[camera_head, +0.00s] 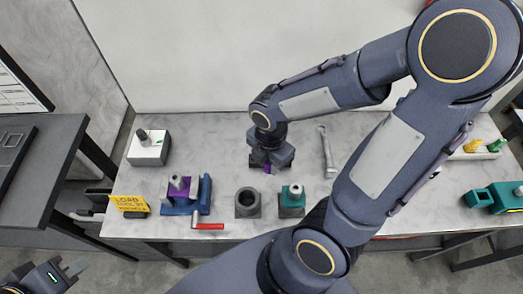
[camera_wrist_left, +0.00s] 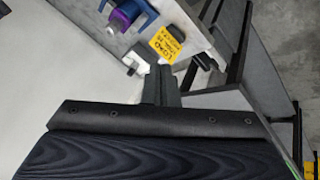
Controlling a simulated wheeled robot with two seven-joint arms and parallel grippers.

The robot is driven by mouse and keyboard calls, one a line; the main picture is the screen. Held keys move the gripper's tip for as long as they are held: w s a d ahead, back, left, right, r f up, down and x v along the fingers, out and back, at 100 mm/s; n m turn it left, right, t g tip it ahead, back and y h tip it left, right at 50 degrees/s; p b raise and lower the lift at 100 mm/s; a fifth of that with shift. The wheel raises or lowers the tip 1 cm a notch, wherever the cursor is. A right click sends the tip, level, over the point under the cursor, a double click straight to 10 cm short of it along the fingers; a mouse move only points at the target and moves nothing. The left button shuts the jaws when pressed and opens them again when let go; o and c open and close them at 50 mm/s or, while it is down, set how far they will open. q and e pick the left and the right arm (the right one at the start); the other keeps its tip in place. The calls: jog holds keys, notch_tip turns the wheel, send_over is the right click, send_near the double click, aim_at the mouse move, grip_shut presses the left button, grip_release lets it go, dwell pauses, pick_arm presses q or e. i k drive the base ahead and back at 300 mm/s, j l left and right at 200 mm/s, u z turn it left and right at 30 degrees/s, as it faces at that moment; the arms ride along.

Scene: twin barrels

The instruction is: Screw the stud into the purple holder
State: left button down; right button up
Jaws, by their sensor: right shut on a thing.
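The purple holder (camera_head: 172,193) sits in a blue vise (camera_head: 206,193) on the table, left of centre, with a grey round top piece; it also shows at the top of the left wrist view (camera_wrist_left: 120,20). My right gripper (camera_head: 267,165) points down over the back middle of the table, right of the holder and apart from it. It is shut on a small, mostly hidden thing with purple showing; I cannot tell if this is the stud.
A dark hollow cylinder (camera_head: 248,203) and a teal block with a grey top (camera_head: 292,199) stand at the front middle. A red handle (camera_head: 208,226) projects at the front edge. A white box (camera_head: 149,148), a yellow sign (camera_head: 129,203) and a wrench (camera_head: 327,152) are nearby.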

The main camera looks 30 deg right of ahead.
aim_at(179, 186)
jog(key=k, duration=1)
